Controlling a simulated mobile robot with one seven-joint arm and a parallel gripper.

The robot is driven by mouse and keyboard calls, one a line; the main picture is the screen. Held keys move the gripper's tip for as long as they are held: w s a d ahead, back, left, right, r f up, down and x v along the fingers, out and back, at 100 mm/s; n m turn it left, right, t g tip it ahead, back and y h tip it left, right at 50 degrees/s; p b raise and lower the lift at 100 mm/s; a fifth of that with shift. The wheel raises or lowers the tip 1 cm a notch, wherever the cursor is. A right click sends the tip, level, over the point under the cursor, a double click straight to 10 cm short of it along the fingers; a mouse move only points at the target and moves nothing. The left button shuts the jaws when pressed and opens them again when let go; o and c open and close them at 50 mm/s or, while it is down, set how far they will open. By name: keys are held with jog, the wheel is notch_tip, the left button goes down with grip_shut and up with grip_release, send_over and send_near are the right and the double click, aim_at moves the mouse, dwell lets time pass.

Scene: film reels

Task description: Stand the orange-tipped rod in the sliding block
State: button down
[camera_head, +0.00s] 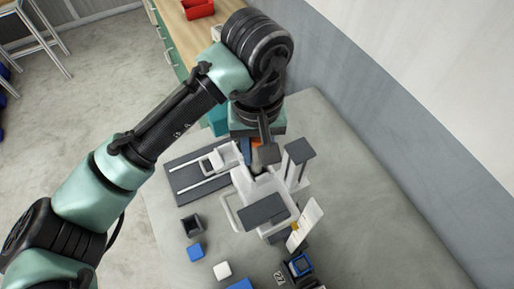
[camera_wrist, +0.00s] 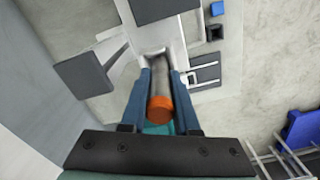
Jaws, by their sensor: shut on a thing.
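The grey rod with an orange tip (camera_wrist: 160,107) is between the blue fingers of my gripper (camera_wrist: 157,95) in the wrist view. My gripper is shut on it, with the orange end towards the camera. The rod's far end reaches down to a white part of the machine; I cannot tell whether it sits inside it. In the head view the orange tip (camera_head: 257,142) is partly hidden by my gripper. The white sliding block (camera_head: 217,161) is on two rails of a dark plate, left of my gripper.
The white machine (camera_head: 236,211) with dark plates stands close to my gripper. A dark open box (camera_head: 191,225), a blue block (camera_head: 195,252) and a white block (camera_head: 222,270) lie on the table (camera_head: 370,215). The table's right side is clear, beside the wall.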

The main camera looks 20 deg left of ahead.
jog(key=shift+f, duration=0.45)
jog(key=c, duration=0.9)
grip_release()
notch_tip(320, 180, up, 11)
jog(key=p, duration=1.1)
